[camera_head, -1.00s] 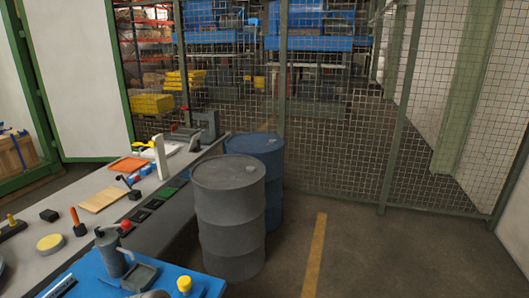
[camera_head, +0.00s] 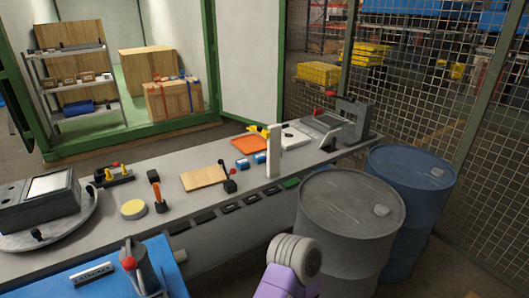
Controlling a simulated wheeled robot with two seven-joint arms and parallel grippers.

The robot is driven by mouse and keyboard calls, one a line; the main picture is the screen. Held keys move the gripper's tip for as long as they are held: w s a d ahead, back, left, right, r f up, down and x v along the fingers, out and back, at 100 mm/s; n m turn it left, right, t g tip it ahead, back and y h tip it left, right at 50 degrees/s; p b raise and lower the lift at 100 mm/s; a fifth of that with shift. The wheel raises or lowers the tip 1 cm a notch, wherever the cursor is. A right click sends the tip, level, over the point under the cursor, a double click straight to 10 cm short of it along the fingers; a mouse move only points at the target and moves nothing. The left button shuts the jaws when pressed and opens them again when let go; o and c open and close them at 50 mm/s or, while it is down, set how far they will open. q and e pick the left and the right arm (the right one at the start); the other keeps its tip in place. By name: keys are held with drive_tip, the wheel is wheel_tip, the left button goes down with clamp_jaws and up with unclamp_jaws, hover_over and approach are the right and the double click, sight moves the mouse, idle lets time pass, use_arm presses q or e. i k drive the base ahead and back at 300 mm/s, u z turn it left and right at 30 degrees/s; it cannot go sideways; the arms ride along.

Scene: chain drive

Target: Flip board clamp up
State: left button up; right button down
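A light wooden board (camera_head: 203,178) lies flat on the long grey workbench. At its right end stands a small black clamp (camera_head: 229,181) with a dark lever sticking up and tilted slightly left. I cannot tell for sure whether this clamp presses on the board. A purple and grey arm part (camera_head: 293,262), which is mine, shows at the bottom, in front of the bench and well short of the clamp. No gripper fingers of mine are in view.
The workbench (camera_head: 165,224) also holds a yellow disc (camera_head: 133,208), an orange-handled tool (camera_head: 156,190), an orange tray (camera_head: 248,144) and a white upright post (camera_head: 274,151). A grey barrel (camera_head: 350,225) and a blue barrel (camera_head: 412,205) stand at the right. A blue surface (camera_head: 75,292) is at the lower left.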

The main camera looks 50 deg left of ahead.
sight(233, 171)
drive_tip(key=i, duration=1.25)
drive_tip(key=u, duration=2.9)
drive_tip(key=i, duration=1.3)
drive_tip(key=z, duration=0.2)
